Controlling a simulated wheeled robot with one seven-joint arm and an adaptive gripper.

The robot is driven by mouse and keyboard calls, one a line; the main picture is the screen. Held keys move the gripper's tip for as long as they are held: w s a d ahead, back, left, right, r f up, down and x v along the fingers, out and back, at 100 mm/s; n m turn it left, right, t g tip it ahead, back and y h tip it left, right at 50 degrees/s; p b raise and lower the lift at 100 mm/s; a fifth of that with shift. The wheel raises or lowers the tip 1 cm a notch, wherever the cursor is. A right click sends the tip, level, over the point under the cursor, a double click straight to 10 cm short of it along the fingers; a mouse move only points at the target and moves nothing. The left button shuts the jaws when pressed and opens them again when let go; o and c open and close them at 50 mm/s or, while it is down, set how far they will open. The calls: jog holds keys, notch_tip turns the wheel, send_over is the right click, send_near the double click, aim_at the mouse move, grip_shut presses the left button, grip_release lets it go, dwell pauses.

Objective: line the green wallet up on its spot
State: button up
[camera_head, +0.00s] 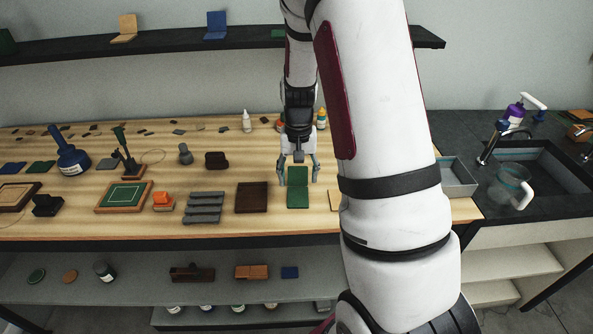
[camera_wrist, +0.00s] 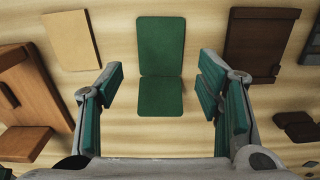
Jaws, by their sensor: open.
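The green wallet (camera_head: 297,188) lies opened out on the wooden bench, near its front edge. In the wrist view, the wallet (camera_wrist: 161,48) shows two panels with a crease between them. My gripper (camera_head: 298,170) is just above the wallet's far end, pointing down. In the wrist view, the open gripper (camera_wrist: 160,80) has green-padded fingers left and right of the wallet, apart from it, with nothing between the pads held. A wooden-framed green plate with a pale outline (camera_head: 124,196) lies farther left. I cannot tell whether that outline is the wallet's spot.
A dark brown tray (camera_head: 252,197) lies left of the wallet, beside a grey stepped rack (camera_head: 204,207). A tan flat piece (camera_wrist: 71,40) lies near the wallet's other side. Bottles (camera_head: 321,118) stand behind my gripper. A grey bin (camera_head: 458,178) stands right of my arm.

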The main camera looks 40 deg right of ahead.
aim_at(298, 196)
notch_tip(298, 196, down, 6)
jog(key=b, duration=0.3)
jog(key=shift+f, duration=0.25)
jog(key=shift+c, duration=1.1)
jog(key=c, duration=0.5)
jog(key=shift+r, duration=0.2)
jog(key=shift+r+p, duration=1.35)
jog(key=shift+r, duration=1.1)
